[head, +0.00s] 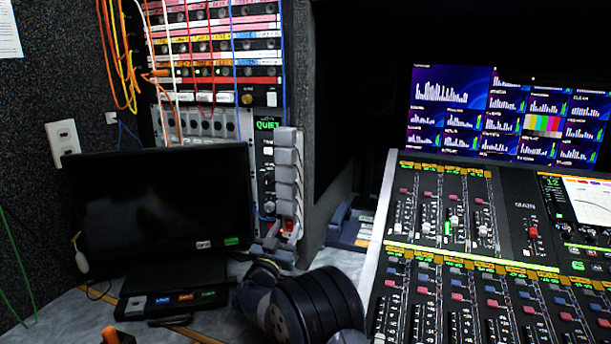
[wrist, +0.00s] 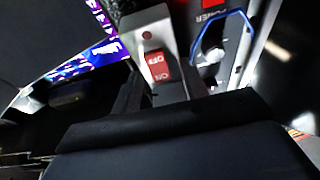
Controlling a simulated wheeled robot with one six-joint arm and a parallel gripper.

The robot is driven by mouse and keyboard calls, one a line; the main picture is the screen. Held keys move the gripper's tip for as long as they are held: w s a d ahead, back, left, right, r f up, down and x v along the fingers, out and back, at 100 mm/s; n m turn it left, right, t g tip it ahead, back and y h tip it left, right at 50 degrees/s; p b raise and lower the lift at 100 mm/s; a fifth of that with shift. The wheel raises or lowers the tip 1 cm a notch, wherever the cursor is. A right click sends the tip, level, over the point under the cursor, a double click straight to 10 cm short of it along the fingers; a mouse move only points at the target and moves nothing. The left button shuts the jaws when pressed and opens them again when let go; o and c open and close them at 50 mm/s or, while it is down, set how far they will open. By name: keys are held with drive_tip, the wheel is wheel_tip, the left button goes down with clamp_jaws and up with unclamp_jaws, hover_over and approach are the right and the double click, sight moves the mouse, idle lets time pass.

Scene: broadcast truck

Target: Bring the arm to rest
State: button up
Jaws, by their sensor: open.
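My gripper (wrist: 163,92) shows in the wrist view as two dark fingers standing apart, with nothing seen held between them. A red rocker switch (wrist: 158,66) on a grey plate lies just beyond the fingertips; whether they touch it I cannot tell. My dark arm rises from the bottom middle of the head view towards the foot of the rack, where a small red switch (head: 290,228) shows below a column of grey plugs (head: 287,168). The fingers are hard to make out there.
A dark monitor (head: 160,205) stands left of my arm, with a button box (head: 175,302) in front. A large mixing console (head: 470,260) fills the right, below a lit multi-picture screen (head: 505,115). Loose cables (head: 118,60) hang by the patch rack. Some grey desk is bare at lower left.

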drive_tip(key=shift+r+p, duration=0.25)
drive_tip(key=shift+p, duration=0.65)
drive_tip(key=shift+f+g, duration=0.1)
drive_tip(key=shift+g, duration=0.2)
drive_tip(key=shift+f+b, duration=0.3)
drive_tip(key=shift+b, duration=0.25)
